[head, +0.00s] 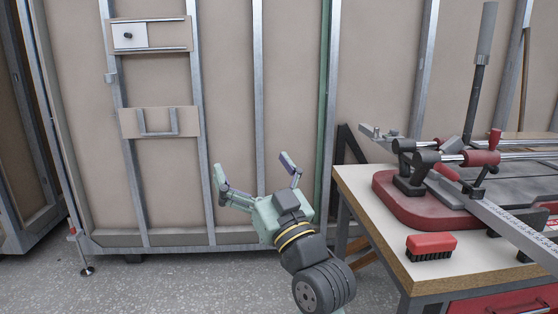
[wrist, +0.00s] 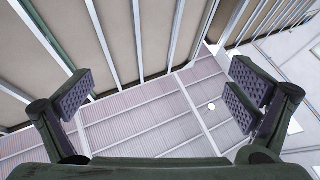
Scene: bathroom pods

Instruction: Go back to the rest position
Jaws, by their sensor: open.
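My gripper (head: 252,167) is raised in the middle of the head view, in front of the panelled wall and left of the workbench. Its two fingers are spread wide and point up. Nothing is between them. In the wrist view, my gripper (wrist: 158,95) shows its dark textured pads far apart, with only the wall and the ceiling seen beyond them. It touches nothing that I can see.
A workbench (head: 352,187) stands at the right, with a red and grey cutting machine (head: 400,198) and a red brush (head: 431,246) on it. The framed wall panel (head: 228,100) is behind my gripper. Grey floor (head: 190,285) is clear at the lower left.

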